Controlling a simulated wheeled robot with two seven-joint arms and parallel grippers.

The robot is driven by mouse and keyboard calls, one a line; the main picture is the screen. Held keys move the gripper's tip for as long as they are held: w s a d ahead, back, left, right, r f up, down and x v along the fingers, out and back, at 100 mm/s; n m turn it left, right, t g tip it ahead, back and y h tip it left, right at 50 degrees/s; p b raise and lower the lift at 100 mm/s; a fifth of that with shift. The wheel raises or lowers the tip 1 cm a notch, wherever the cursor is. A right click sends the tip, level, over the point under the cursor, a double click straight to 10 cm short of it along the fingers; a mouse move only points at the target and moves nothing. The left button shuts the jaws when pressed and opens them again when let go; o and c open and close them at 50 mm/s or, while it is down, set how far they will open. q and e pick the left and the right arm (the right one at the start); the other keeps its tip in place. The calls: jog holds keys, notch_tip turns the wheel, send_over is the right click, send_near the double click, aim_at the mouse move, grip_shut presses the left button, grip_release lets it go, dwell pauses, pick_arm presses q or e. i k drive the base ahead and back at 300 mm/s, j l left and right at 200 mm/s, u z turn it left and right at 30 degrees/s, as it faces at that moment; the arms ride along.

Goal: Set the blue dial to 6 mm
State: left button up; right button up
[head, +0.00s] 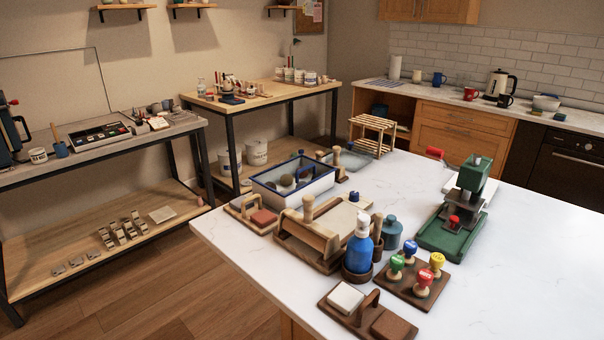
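I cannot clearly make out a blue dial or any mm marks at this size. A small blue round part (354,196) shows at the back right of a wooden tray (318,262) on the white worktop; I cannot tell whether it is the dial. A green machine (452,232) with a red knob (454,221) and a red-ended handle (435,153) stands to the right of the tray. Neither of my grippers is in view.
On the white worktop (540,270), a blue bottle (359,252), a teal jar (392,232) and a stamp board (395,283) crowd the tray's right side. A blue-rimmed box (265,184) stands behind it. The worktop's right side is clear.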

aim_at(354, 198)
jog(key=i+j, duration=0.15)
jog(key=i, duration=0.25)
jog(key=j+z, duration=0.35)
jog(key=z, duration=0.15)
jog(key=j+z, duration=0.45)
jog(key=k+j+z, duration=0.15)
jog(key=z, duration=0.35)
jog(key=j, duration=0.1)
